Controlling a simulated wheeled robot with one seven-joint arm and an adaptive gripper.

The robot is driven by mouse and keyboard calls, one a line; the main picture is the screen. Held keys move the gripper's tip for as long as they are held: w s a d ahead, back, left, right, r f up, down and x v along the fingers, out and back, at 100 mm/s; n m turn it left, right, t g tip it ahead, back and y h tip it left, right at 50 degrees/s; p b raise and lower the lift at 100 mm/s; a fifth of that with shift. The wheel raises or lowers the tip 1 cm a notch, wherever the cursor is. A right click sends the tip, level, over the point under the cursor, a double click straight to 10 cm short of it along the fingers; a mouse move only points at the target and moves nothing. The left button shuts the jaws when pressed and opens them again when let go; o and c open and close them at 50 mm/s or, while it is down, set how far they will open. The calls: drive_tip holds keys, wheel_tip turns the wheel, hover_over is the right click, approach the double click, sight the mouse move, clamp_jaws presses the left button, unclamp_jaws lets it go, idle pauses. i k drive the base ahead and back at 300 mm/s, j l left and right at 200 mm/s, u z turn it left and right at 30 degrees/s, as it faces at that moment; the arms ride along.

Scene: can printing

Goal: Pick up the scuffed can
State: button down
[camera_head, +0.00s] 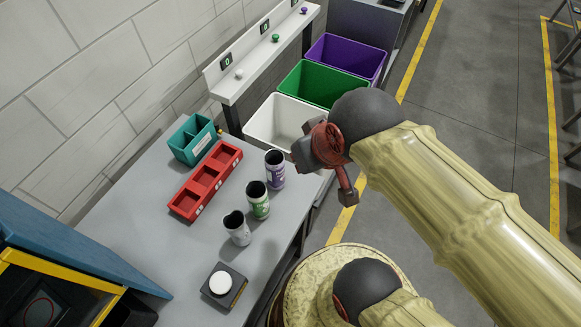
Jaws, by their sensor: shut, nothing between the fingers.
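Three upright cans stand in a row on the grey table. The far one is white with a purple band (275,172), the middle one is white with a green band (259,204), and the near one is plain whitish-grey (238,234). I cannot tell from this view which can is scuffed. Their tops look dark. My gripper (347,195), red and dark grey, is shut and empty. It is to the right of the cans in the picture, apart from them, beyond the table's right edge.
A red three-compartment tray (187,205) and a teal divided box (190,152) lie left of the cans. A white button on a dark box (237,297) sits near. White (262,125), green (317,84) and purple (347,57) bins stand beyond the table.

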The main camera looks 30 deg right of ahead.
sight(274, 159)
drive_tip(key=k+j+u, duration=0.1)
drive_tip(key=j, duration=0.2)
drive_tip(key=k+j+u, duration=0.1)
drive_tip(key=k+j, duration=0.15)
drive_tip(key=k+j+u, duration=0.1)
drive_tip(key=j, duration=0.35)
drive_tip(key=k+j+u, duration=0.1)
drive_tip(key=j, duration=0.25)
drive_tip(key=k, duration=0.05)
